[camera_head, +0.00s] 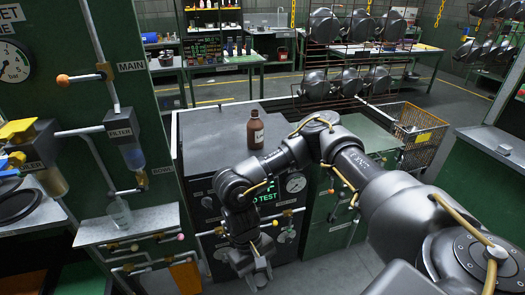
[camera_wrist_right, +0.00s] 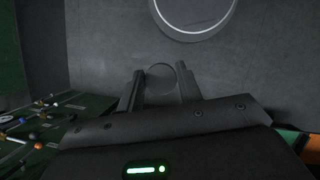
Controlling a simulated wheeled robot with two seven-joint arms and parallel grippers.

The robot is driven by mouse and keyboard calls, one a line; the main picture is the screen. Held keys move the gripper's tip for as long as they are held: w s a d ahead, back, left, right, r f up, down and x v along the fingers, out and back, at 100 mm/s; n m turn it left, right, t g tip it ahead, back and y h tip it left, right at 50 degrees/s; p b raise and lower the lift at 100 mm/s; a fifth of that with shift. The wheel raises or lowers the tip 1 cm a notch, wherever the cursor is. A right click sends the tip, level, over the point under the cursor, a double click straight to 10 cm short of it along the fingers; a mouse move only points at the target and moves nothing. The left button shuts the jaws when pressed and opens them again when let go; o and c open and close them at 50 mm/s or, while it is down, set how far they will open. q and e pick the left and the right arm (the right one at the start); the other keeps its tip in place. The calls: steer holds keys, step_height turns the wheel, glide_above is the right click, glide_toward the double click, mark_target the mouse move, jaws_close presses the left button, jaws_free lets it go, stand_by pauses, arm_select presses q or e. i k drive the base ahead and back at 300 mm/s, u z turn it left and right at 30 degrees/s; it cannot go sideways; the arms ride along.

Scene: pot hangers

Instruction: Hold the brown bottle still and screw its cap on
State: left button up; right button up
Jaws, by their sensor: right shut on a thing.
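The brown bottle (camera_head: 255,133) stands upright on the dark bench top, with a pale label on its side. My right arm reaches across in front of the bench, and its gripper (camera_head: 258,273) hangs low before the bench front, apart from the bottle. In the right wrist view, the fingers (camera_wrist_right: 160,85) are shut on a small dark round thing (camera_wrist_right: 160,76), which looks like the cap. In the head view the cap cannot be made out in the gripper. My left gripper is not in view.
The bench top (camera_head: 205,150) is clear around the bottle. The bench front carries a gauge (camera_head: 296,183) and several knobs. A green panel with pipes (camera_head: 130,140) rises at left. A wire basket (camera_head: 418,135) and a rack of dark pots (camera_head: 345,83) stand behind at right.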

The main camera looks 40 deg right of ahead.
mark_target(255, 126)
steer(key=u, duration=3.15)
steer(key=k, duration=2.55)
steer(key=z, duration=2.6)
